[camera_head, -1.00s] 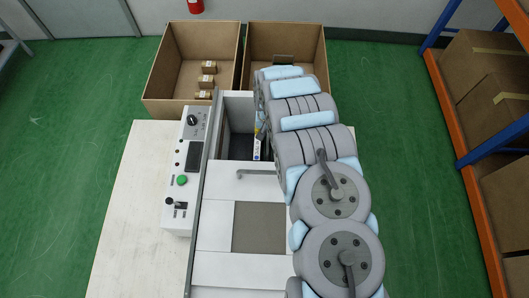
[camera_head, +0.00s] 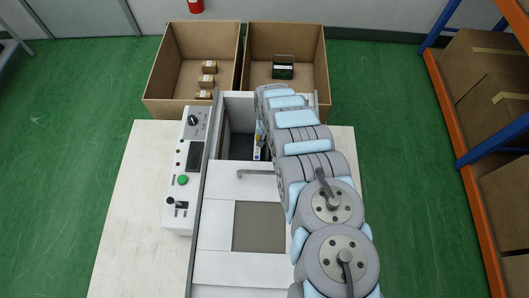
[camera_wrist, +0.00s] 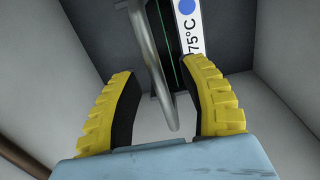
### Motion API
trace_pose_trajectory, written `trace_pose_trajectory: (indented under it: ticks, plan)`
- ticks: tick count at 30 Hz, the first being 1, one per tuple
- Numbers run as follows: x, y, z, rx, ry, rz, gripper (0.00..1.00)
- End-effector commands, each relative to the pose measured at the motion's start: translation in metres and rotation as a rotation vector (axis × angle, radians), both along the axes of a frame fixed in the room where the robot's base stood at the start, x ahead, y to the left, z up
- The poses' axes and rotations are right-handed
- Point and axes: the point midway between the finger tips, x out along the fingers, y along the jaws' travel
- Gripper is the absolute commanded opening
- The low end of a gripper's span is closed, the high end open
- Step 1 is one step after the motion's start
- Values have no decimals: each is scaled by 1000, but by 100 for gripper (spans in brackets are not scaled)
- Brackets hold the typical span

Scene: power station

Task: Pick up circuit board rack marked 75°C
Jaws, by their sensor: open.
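The circuit board rack marked 75°C (camera_wrist: 188,35) is inside the chamber. Its white label with a blue dot shows beside a dark board face at the top of the wrist view. A curved grey metal handle (camera_wrist: 157,65) reaches down from it between my fingers. My gripper (camera_wrist: 164,78) has yellow fingers with black pads, spread on both sides of the handle with gaps showing. In the head view, a small part of the label (camera_head: 257,153) shows in the chamber opening (camera_head: 240,146); my arm hides most of the rack and gripper.
The chamber's pale walls (camera_wrist: 265,110) stand close around my gripper. A control panel (camera_head: 185,170) is left of the chamber. Behind it, the left box (camera_head: 160,85) holds several small cartons, and the right box (camera_head: 320,60) holds a dark green rack (camera_head: 283,68). Shelving stands at the right.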

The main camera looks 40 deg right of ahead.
Motion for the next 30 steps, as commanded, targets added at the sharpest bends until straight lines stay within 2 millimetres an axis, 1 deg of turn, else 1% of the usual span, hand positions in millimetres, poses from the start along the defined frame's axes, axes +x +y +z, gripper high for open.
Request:
trace_pose_trajectory:
  ticks: [3,4,5,6,8,22,30]
  plan:
    - [0,0,0,0,0,0,43]
    - [0,0,0,0,0,0,38]
    - [0,0,0,0,0,0,29]
    - [0,0,0,0,0,0,18]
    - [0,0,0,0,0,0,1]
    - [1,0,2,-1,-1,0,0]
    - [2,-1,15,0,0,1,0]
